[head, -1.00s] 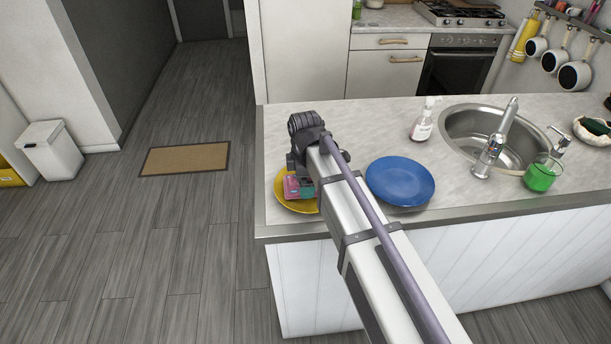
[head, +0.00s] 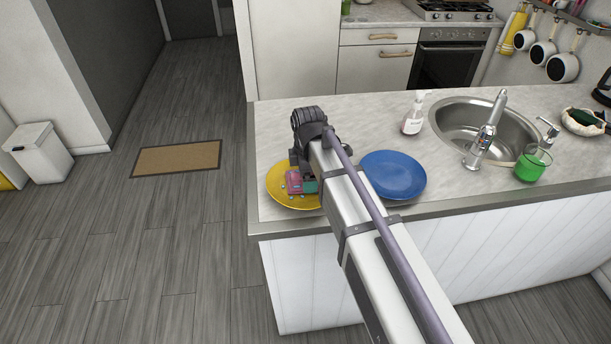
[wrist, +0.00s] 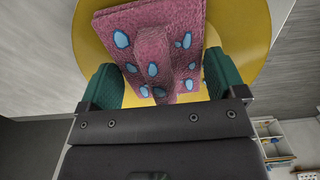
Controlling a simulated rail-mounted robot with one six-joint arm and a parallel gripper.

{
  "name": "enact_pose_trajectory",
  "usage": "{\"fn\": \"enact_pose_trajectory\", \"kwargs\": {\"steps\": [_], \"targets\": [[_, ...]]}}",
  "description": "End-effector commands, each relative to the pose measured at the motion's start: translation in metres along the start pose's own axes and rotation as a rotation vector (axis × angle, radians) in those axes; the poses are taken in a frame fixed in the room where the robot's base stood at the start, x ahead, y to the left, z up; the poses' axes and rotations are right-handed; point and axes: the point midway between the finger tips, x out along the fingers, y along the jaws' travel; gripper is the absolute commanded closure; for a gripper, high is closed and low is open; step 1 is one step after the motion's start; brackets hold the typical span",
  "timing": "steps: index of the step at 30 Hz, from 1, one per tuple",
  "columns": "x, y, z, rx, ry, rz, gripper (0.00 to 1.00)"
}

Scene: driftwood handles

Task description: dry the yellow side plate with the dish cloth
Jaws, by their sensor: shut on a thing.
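The dish cloth (head: 293,183) is pink with light blue spots. My gripper (head: 303,182) is shut on it, over the yellow side plate (head: 277,194) at the counter's left end. In the wrist view the cloth (wrist: 150,45) is pinched between the green fingertips of my gripper (wrist: 165,80), with a fold standing up in the middle. The yellow plate (wrist: 245,40) shows behind it. I cannot tell whether the cloth touches the plate. My arm hides the plate's right edge in the head view. Small pale marks show on the plate beside the cloth.
A blue plate (head: 392,175) lies just right of my arm. The counter behind the plates is clear. The counter edge (head: 262,228) is close in front of the yellow plate.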

Motion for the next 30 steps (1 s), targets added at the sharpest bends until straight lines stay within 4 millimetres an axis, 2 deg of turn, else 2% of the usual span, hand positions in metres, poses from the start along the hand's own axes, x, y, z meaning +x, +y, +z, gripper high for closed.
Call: {"fn": "enact_pose_trajectory", "kwargs": {"steps": [7, 11, 16, 30], "targets": [[-0.002, 0.012, -0.003, 0.0, 0.0, 0.001, 0.3], [-0.002, 0.012, -0.004, 0.0, 0.0, 0.001, 0.3], [-0.004, 0.017, -0.014, 0.0, 0.0, 0.001, 0.3], [-0.002, 0.008, -0.027, 0.0, 0.0, 0.001, 0.3]]}}
